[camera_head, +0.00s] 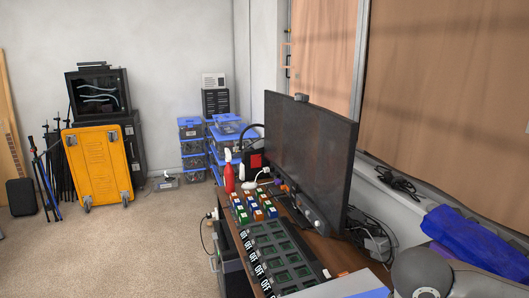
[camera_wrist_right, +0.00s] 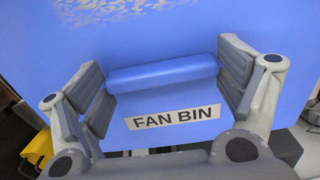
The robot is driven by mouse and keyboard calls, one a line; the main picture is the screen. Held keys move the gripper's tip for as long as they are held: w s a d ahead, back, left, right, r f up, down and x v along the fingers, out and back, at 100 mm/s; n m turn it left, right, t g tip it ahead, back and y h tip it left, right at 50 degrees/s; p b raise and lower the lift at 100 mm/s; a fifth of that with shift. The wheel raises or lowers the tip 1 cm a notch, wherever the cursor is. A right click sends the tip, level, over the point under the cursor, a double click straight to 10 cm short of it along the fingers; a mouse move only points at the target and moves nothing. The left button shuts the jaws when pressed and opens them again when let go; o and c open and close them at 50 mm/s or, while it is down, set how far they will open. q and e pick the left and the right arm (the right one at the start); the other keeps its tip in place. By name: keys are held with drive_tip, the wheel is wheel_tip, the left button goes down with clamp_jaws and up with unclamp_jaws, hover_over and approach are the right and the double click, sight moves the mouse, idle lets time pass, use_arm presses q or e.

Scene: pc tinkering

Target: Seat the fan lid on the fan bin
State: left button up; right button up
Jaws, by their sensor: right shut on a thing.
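The fan lid (camera_wrist_right: 222,130) is a flat blue panel filling most of the right wrist view, with a raised blue handle bar and a white label reading "FAN BIN". My right gripper (camera_wrist_right: 162,76) is shut on the handle, one grey finger at each end of it. The head view does not show this gripper, only a grey rounded link of my arm at the lower right. My left gripper is in neither view. I cannot pick out the open fan bin; the lid hides most of what lies behind it.
A desk holds a monitor (camera_head: 310,150), a tray of dark green modules (camera_head: 275,250) with "OFF" labels, small coloured boxes and a red spray bottle (camera_head: 229,178). Blue-lidded bins (camera_head: 192,150) are stacked by the wall. An orange case (camera_head: 98,165) stands left on open carpet.

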drive_tip(key=n, duration=0.4)
drive_tip(key=shift+a+f, duration=0.2)
drive_tip(key=shift+f, duration=0.05)
drive_tip(key=n, duration=0.4)
drive_tip(key=shift+a+f, duration=0.1)
drive_tip(key=shift+f, duration=0.15)
drive_tip(key=n, duration=0.3)
drive_tip(key=shift+a+f+n, duration=0.15)
drive_tip(key=shift+f+n, duration=0.15)
drive_tip(key=shift+n, duration=0.1)
drive_tip(key=n, duration=0.3)
drive_tip(key=shift+a+f+n, duration=0.1)
drive_tip(key=shift+f+n, duration=0.15)
drive_tip(key=shift+n, duration=0.05)
